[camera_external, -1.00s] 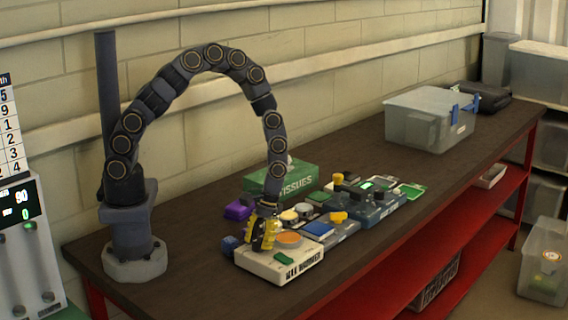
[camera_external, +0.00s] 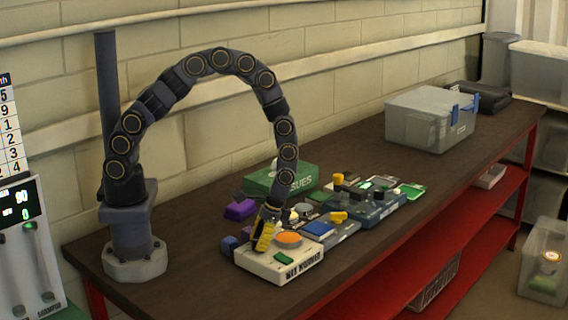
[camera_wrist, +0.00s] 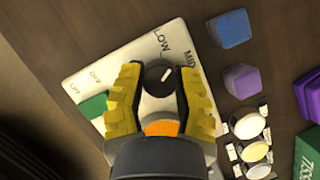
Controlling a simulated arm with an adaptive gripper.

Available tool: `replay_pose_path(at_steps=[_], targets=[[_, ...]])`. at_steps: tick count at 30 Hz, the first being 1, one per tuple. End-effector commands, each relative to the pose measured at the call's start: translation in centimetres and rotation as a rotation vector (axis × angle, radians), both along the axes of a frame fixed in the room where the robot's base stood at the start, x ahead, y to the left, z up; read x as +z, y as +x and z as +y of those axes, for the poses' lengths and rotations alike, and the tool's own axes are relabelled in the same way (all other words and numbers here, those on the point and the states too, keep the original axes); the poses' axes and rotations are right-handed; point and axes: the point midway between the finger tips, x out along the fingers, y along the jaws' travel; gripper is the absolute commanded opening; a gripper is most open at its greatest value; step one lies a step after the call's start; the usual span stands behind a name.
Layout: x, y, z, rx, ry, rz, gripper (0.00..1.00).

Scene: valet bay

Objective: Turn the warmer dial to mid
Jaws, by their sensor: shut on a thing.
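The wax warmer (camera_external: 270,265) is a white box near the front edge of the bench, with a round orange wax pot (camera_external: 288,238) and a green switch (camera_external: 283,258) on top. In the wrist view its black dial (camera_wrist: 158,76) sits between the yellow fingers of my gripper (camera_wrist: 161,88), which is shut on it. The dial's white pointer line slants up and right, between the printed LOW (camera_wrist: 161,39) and MID (camera_wrist: 189,60) marks. In the external view my gripper (camera_external: 264,236) hides the dial.
A blue block (camera_wrist: 230,28) and a purple block (camera_wrist: 241,80) lie beside the warmer. A green tissue box (camera_external: 290,180) stands behind. Several small devices and a lidded grey bin (camera_external: 425,122) are further right along the bench.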

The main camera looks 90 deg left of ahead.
Motion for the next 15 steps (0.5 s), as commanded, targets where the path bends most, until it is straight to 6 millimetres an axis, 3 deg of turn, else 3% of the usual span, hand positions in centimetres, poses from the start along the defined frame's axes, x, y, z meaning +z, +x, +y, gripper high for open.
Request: replay_pose_path(at_steps=[15], targets=[[-0.07, -0.17, 0.05, -0.394, 0.001, 0.006, 0.00]])
